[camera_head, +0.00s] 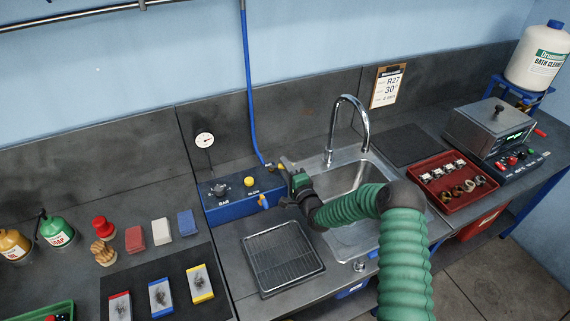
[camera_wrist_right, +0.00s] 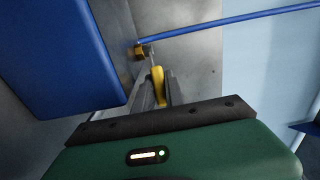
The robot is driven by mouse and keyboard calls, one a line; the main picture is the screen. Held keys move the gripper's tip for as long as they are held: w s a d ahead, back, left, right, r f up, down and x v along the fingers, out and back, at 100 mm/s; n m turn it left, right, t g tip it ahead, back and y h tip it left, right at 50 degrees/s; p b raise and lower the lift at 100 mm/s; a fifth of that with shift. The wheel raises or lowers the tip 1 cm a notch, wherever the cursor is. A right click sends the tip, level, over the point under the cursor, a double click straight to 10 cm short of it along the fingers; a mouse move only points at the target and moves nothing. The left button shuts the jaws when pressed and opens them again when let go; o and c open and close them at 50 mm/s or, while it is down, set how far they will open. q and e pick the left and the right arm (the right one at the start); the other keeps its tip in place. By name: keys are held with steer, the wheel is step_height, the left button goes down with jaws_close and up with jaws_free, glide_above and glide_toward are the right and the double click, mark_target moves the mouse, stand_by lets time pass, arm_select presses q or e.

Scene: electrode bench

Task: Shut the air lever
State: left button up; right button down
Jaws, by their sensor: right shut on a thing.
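The air lever is a small yellow handle at a brass fitting (camera_wrist_right: 141,51), where the blue hose (camera_head: 247,90) meets the blue air box (camera_head: 232,208). In the right wrist view the yellow lever (camera_wrist_right: 157,80) lies between the two grey fingers of my right gripper (camera_wrist_right: 158,90), which is shut on it. In the head view my right gripper (camera_head: 284,168) reaches in beside the right end of the box and mostly hides the lever. The lever's exact angle is hard to tell. My left gripper is not in view.
The sink (camera_head: 352,177) with its tall faucet (camera_head: 364,125) is right of the gripper. A wire rack tray (camera_head: 283,259) lies in front of the box. A gauge (camera_head: 204,140) stands behind it. A red tray (camera_head: 452,204) of parts sits farther right.

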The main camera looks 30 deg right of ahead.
steer(key=shift+s+f, duration=0.15)
steer(key=shift+f, duration=0.15)
steer(key=c, duration=1.6)
jaws_free()
steer(key=shift+o, duration=1)
steer(key=shift+d, duration=0.1)
steer(key=shift+d+r, duration=0.1)
steer(key=s+a+b, duration=0.1)
steer(key=s+b, duration=0.1)
steer(key=s, duration=1.4)
steer(key=shift+s, duration=0.35)
